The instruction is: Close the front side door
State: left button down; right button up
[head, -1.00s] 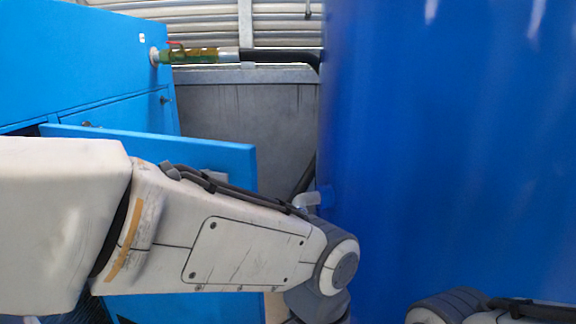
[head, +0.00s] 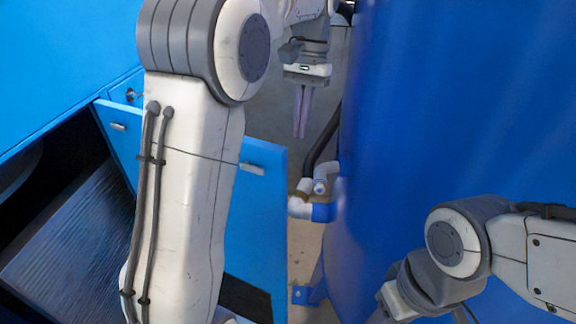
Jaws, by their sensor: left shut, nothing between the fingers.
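The front side door (head: 262,222) is a blue panel standing open, swung out from the blue cabinet (head: 60,60) on the left. It has two small silver fittings near its top edge. My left arm crosses in front and hides much of its middle. My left gripper (head: 302,112) is shut and empty, fingers pointing down, beyond the door's top edge and left of the big tank. I cannot tell whether it touches the door. My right gripper (head: 388,312) is at the bottom edge, in front of the tank; its fingers are cut off.
A big blue tank (head: 450,120) fills the right side. White pipe elbows (head: 312,207) and a black hose (head: 322,140) stick out between the door and tank. The cabinet's dark opening (head: 70,220) shows at lower left. The gap between door and tank is narrow.

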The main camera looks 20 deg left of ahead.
pick_arm(q)
jog(key=s+f+p, duration=0.3)
jog(key=s+f, duration=0.3)
jog(key=f, duration=0.1)
jog(key=shift+f, duration=0.25)
jog(key=shift+a, duration=0.1)
